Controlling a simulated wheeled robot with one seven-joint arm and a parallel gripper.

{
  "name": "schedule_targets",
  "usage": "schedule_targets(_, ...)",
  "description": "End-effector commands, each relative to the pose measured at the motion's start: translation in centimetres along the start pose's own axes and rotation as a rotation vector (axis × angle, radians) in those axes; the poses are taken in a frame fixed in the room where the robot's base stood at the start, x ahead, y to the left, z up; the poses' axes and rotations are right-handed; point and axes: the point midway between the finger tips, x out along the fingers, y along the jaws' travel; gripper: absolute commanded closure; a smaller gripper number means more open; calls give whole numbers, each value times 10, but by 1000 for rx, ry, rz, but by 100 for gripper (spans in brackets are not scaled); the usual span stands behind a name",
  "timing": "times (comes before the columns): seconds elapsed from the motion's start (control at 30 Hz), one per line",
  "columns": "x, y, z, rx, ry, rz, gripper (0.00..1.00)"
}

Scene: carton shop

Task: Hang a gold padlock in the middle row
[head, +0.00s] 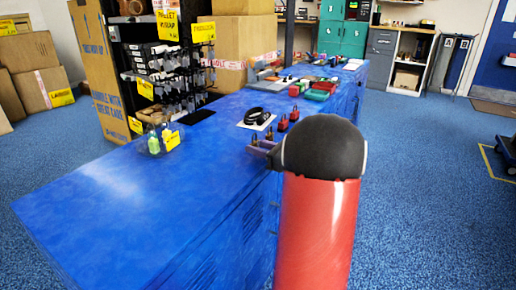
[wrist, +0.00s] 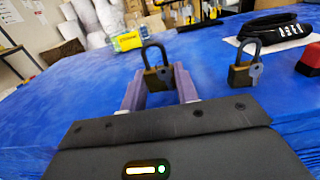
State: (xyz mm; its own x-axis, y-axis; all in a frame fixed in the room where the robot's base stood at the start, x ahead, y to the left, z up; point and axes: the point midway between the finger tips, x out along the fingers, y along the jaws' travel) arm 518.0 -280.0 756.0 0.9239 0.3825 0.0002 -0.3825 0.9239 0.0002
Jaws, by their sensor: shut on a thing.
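My gripper (wrist: 158,88) has its two purple fingers closed on a gold padlock (wrist: 153,78) with a dark shackle pointing up. In the head view my gripper (head: 259,149) is at the right edge of the blue counter, with the held padlock (head: 254,139) small between the fingers. A second gold padlock (wrist: 243,72), with a key in it, stands on the counter just to the right in the wrist view. A black rack (head: 187,100) with rows of small hanging items stands behind the counter in the head view. Its individual hooks are too small to make out.
Two red padlocks (head: 282,123) and a black strap on a white sheet (head: 257,118) lie beyond my gripper. A clear container with green bottles (head: 154,141) stands at the counter's left. The blue counter (head: 110,190) is bare in front.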

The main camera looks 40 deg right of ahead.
Motion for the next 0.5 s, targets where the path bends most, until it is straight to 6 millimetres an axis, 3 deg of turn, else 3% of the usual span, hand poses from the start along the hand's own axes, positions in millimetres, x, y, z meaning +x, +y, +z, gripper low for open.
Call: schedule_targets(0.5,-8,0,2,-1,0,-1,88)
